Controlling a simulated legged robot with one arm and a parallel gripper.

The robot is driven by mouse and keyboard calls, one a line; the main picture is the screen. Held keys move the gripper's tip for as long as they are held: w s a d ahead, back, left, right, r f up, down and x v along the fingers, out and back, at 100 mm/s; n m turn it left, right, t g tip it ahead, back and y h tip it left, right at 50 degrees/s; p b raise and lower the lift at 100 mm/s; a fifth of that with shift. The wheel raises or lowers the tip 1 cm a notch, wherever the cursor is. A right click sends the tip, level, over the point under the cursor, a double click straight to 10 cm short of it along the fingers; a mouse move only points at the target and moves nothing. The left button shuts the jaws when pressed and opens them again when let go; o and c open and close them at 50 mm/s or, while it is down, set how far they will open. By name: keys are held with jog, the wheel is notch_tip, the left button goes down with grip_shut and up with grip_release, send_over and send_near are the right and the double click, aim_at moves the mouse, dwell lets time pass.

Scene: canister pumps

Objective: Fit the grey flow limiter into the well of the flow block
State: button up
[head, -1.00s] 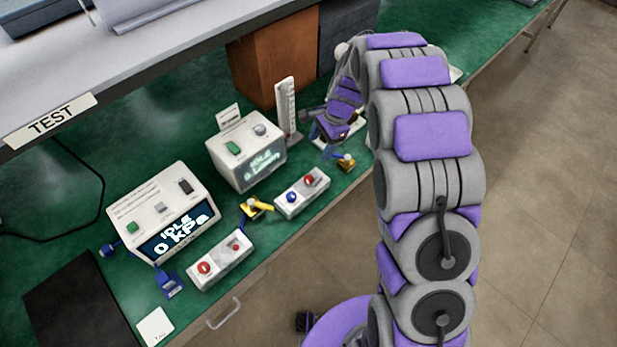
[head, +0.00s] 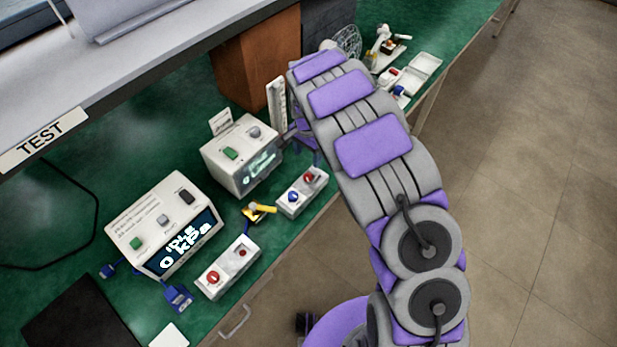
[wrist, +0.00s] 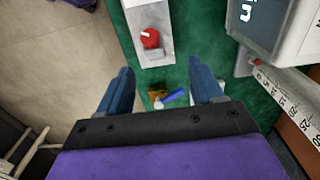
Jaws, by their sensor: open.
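My gripper is open and empty in the wrist view (wrist: 160,68), its two blue-grey fingers wide apart. A brass piece with a blue lever (wrist: 164,97) shows below and between the fingers, apart from them. A white block with a red knob (wrist: 148,38) lies just beyond the fingertips. In the head view a white block with a blue and a red knob (head: 301,191) stands by the flow meter box, and my arm hides most of the gripper. I cannot make out the grey flow limiter or tell which block is the flow block with the well.
The flow meter box (head: 240,158) and a white ruled column (head: 277,103) stand close by. A pressure box (head: 165,225), a second block (head: 227,268) and a yellow-levered brass piece (head: 258,212) lie nearer. A white tray (head: 420,70) lies at the back right. Bare green bench shows at left.

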aim_at(313, 172)
jog(key=d+f, duration=0.1)
jog(key=f, duration=0.1)
jog(key=d+f, duration=0.1)
jog(key=shift+d+f, duration=0.2)
jog(key=shift+f, duration=0.2)
jog(key=shift+f+b, duration=0.3)
jog(key=shift+b, duration=0.05)
jog(key=f, duration=0.2)
jog(key=a+f+b, duration=0.1)
jog(key=f, duration=0.1)
jog(key=shift+a+f, duration=0.2)
jog(key=shift+f, duration=0.05)
jog(key=shift+d+r, duration=0.1)
jog(key=shift+d, duration=0.3)
jog(key=shift+c, duration=0.4)
jog(key=shift+d, duration=0.3)
jog(key=shift+c, duration=1.4)
jog(key=shift+a, duration=0.45)
jog(key=c, duration=0.6)
grip_shut()
jog(key=shift+d, duration=0.15)
